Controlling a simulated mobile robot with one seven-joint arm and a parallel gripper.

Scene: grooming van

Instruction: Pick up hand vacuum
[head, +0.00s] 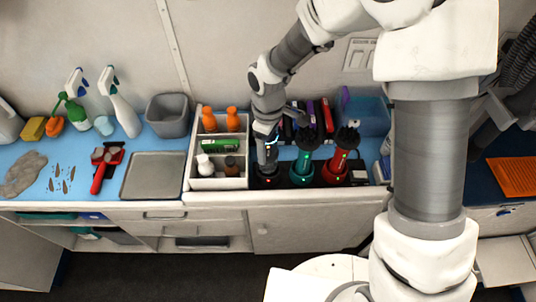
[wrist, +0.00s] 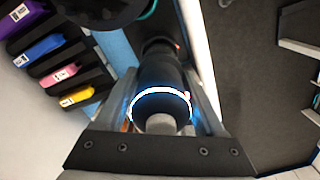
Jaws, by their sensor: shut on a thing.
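A dark, upright cylindrical device, which looks like the hand vacuum (head: 266,160), stands at the left end of a row on the counter. In the wrist view its dark body (wrist: 160,72) with a glowing white-blue ring lies between the two grey fingers. My gripper (head: 267,140) reaches down from above and is shut on its upper part. It also shows in the wrist view (wrist: 167,88). The base of the device still appears to be at the dock; I cannot tell whether it touches. The arm hides part of its top.
A green device (head: 303,163) and a red device (head: 338,165) stand close on the right. A white divided organizer (head: 219,182) with bottles is just left. Coloured boxes (wrist: 62,72) stand behind. A metal tray (head: 153,175) and spray bottles (head: 122,112) are farther left.

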